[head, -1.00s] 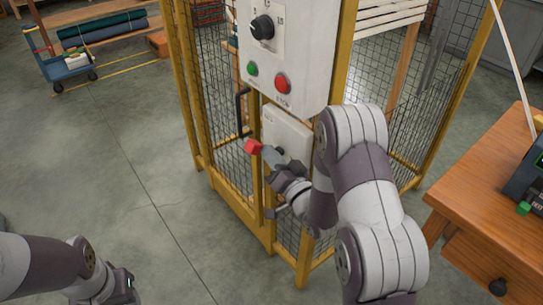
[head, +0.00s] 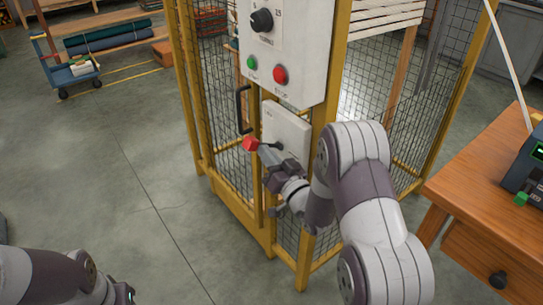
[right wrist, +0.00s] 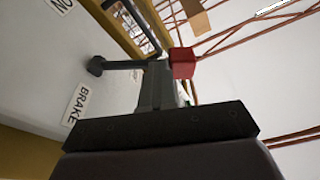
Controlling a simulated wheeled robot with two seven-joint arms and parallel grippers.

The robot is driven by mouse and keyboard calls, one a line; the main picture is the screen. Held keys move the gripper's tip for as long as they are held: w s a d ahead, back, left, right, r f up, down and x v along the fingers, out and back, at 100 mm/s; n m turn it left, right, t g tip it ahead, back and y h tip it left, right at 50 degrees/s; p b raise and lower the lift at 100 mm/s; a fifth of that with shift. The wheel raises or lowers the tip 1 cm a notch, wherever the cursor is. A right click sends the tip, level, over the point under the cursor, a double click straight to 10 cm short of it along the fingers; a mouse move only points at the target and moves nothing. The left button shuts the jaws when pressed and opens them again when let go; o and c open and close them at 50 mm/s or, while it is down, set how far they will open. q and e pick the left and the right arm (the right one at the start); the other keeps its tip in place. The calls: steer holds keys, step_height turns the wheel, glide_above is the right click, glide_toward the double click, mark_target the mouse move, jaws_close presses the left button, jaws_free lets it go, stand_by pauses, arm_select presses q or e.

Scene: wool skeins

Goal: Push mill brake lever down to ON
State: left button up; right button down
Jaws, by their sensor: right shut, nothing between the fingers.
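The brake lever has a red knob (head: 250,144) at the end of a dark arm, on a white brake box (head: 290,128) fixed to the yellow cage. In the head view the arm runs roughly level from the box to the knob. The right wrist view shows the red knob (right wrist: 182,62) and the dark lever arm (right wrist: 122,65), with BRAKE and ON labels on the box. My right gripper (head: 267,155) is shut and empty, its tips close beside the lever near the knob. I cannot tell whether they touch it.
A control panel (head: 310,60) with a dial and green and red buttons sits above the brake box. A black handle (head: 240,110) is on the cage door just left. A wooden table (head: 480,215) stands at right.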

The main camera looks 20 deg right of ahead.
arm_select(q)
step_height(320, 180, down, 10)
steer(key=b, duration=0.9)
steer(key=shift+s+f+b, duration=0.15)
steer(key=shift+s+b, duration=0.2)
arm_select(e)
step_height(320, 180, down, 7)
steer(key=n+g+y, duration=0.1)
steer(key=n+y, duration=0.2)
steer(key=n, duration=0.9)
steer(key=shift+n+g, duration=0.3)
steer(key=shift+r, duration=0.15)
